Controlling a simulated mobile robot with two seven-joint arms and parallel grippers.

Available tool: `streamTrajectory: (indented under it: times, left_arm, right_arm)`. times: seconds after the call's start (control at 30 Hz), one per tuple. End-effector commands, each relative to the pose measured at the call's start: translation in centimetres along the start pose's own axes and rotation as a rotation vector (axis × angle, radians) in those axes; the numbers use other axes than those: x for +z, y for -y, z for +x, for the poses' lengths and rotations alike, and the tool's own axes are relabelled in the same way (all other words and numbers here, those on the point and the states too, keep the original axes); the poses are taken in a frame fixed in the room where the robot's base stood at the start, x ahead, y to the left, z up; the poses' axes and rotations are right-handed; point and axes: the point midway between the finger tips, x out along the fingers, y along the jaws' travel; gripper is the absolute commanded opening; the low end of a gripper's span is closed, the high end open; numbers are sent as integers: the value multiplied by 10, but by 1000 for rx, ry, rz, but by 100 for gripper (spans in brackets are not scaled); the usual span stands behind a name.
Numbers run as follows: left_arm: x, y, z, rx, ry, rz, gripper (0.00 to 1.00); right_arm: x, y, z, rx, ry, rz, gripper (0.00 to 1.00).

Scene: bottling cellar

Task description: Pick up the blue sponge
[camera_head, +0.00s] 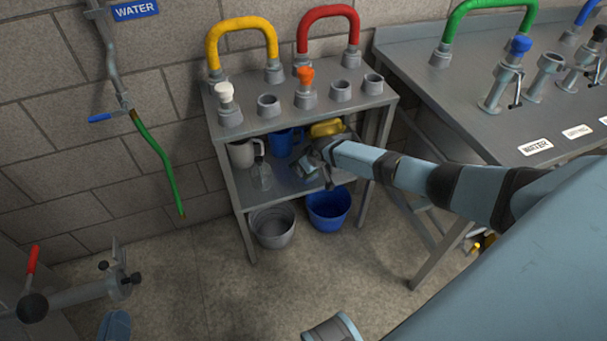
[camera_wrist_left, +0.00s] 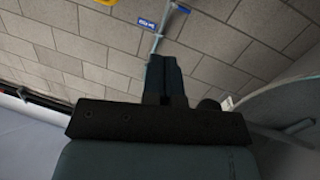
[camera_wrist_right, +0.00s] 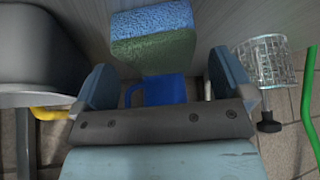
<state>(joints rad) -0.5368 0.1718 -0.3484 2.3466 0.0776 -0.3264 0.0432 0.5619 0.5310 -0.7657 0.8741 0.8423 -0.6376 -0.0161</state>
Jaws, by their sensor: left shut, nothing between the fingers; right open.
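The blue sponge (camera_wrist_right: 152,22) shows in the right wrist view as a block with a blue layer and a green layer. It is ahead of my right gripper (camera_wrist_right: 160,72), whose fingers are open on either side of the view. The sponge appears beyond the fingertips; I cannot tell whether they touch it. In the head view my right gripper (camera_head: 308,162) reaches into the shelf, and I cannot make out the sponge there.
The metal shelf (camera_head: 240,205) holds a light jug (camera_head: 241,153), a blue jug (camera_head: 280,143), a glass (camera_head: 261,177) and a yellow object (camera_head: 326,128). A grey bucket (camera_head: 273,228) and a blue bucket (camera_head: 328,210) stand underneath. A green hose (camera_head: 165,170) hangs left.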

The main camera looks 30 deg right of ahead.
Motion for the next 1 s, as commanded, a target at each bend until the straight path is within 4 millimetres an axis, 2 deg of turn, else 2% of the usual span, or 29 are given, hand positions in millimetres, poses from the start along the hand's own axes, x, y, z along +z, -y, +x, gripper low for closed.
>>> streamTrajectory:
  times: [0.03, 0.13, 0.27, 0.47, 0.6, 0.7, 1.0]
  left_arm:
    - [-3, -3, 2, 14, -39, -3, 0]
    - [-15, -9, 3, 36, -98, -12, 0]
    - [-24, -12, 3, 48, -133, -17, 0]
    - [-26, -13, 2, 49, -134, -18, 0]
    - [-25, -13, 2, 48, -134, -17, 0]
    - [-25, -12, 2, 48, -133, -17, 0]
    - [-25, -12, 2, 48, -133, -17, 0]
  right_arm:
    - [2, 1, 11, 0, -1, 0, 99]
    - [1, 0, 20, 0, -1, 1, 99]
    - [0, 0, 24, 1, -2, 0, 99]
    - [0, 0, 23, 0, -1, 0, 99]
    - [0, 0, 23, 0, -1, 0, 67]
    - [0, 0, 23, 0, -1, 0, 46]
    - [0, 0, 23, 0, -1, 0, 42]
